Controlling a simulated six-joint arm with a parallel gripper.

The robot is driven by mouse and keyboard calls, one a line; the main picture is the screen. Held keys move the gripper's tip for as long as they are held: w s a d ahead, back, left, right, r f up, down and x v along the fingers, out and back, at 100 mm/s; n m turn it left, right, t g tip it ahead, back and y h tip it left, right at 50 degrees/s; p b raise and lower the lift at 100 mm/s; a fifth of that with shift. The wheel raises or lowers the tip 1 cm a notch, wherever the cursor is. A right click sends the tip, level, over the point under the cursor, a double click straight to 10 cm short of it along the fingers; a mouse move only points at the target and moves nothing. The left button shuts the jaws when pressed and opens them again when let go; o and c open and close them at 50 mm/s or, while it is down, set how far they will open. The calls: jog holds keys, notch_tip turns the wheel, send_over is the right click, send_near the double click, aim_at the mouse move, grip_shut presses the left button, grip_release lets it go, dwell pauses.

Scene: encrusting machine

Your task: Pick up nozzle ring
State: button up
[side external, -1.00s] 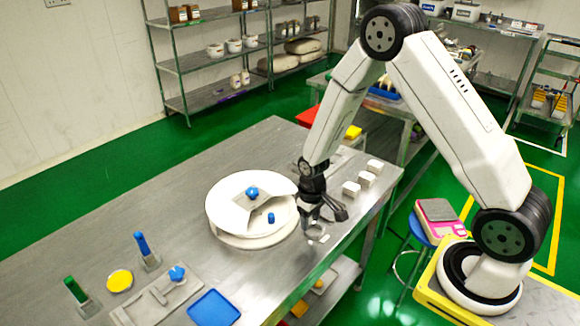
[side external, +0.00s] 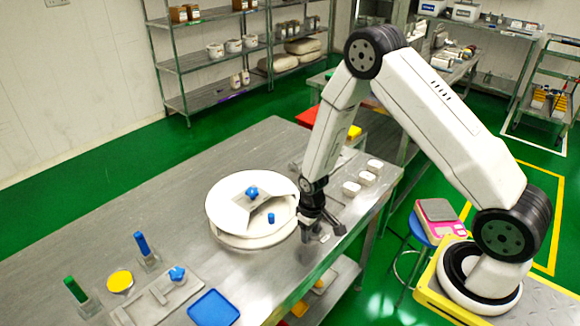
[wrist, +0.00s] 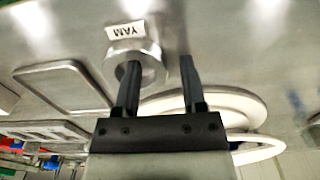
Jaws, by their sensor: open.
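The nozzle ring (wrist: 147,50) is a silvery metal ring lying on the steel table, with a white label reading YAM (wrist: 127,30) at its edge. My gripper (wrist: 160,64) is open, pointing down at it. In the wrist view its left finger overlaps the ring's dark opening and its right finger lies outside the ring, to the right. I cannot tell how far the left finger reaches into the hole. In the side external view my gripper (side external: 312,232) is low over the table and largely hides the ring.
A round white turntable piece (side external: 228,214) with blue knobs stands just left of my gripper. Several small white-topped blocks (side external: 352,188) sit behind to the right. A blue tray (side external: 213,308) and a grey plate (side external: 150,305) lie near the front. The table's front edge is close.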

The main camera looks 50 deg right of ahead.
grip_shut()
jog(key=shift+r, duration=0.1)
dwell(0.3)
jog(key=shift+r, duration=1.15)
jog(key=s+a+r, duration=0.1)
jog(key=s+r, duration=0.9)
jog(key=s, duration=0.4)
jog(key=shift+a+r, duration=0.15)
jog(key=shift+r, duration=0.1)
jog(key=shift+w, duration=0.1)
